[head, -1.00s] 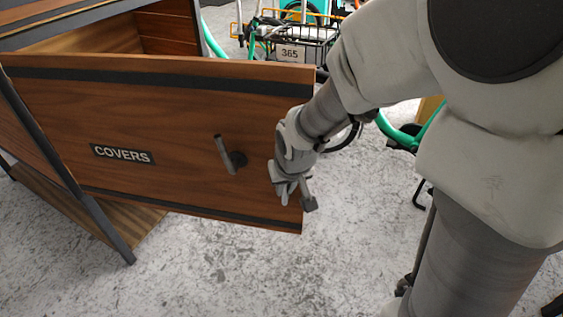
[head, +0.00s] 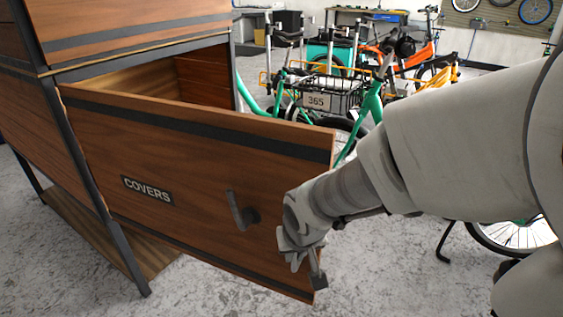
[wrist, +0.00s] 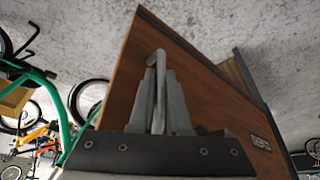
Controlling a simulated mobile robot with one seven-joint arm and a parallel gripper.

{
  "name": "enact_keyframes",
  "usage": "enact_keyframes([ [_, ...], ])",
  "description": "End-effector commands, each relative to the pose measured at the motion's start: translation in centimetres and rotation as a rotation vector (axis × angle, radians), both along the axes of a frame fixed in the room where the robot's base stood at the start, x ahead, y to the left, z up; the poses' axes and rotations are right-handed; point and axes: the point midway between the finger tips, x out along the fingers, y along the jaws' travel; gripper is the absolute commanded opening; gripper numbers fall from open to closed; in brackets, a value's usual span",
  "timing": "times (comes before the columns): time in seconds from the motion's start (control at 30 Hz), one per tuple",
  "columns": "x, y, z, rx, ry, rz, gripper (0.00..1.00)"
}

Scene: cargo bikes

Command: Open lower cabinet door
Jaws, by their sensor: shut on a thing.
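The lower cabinet door (head: 190,160) is a wide wooden panel with dark bands and a "COVERS" label. It stands partly open, swung out from the cabinet.
A green bike with a "365" basket (head: 328,95) stands just behind the door. An orange bike (head: 410,60) is farther back. Speckled floor (head: 215,285) in front is clear.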

Motion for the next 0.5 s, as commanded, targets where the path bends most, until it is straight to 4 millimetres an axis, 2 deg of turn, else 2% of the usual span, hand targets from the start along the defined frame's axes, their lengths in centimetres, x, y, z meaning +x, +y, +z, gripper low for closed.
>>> enact_keyframes([
  [0.03, 0.27, 0.64, 0.27, 0.005, -0.014, 0.015, 0.00],
  [0.47, 0.26, 0.68, 0.31, 0.006, -0.014, 0.014, 0.00],
  [0.5, 0.25, 0.68, 0.31, 0.006, -0.014, 0.014, 0.19],
])
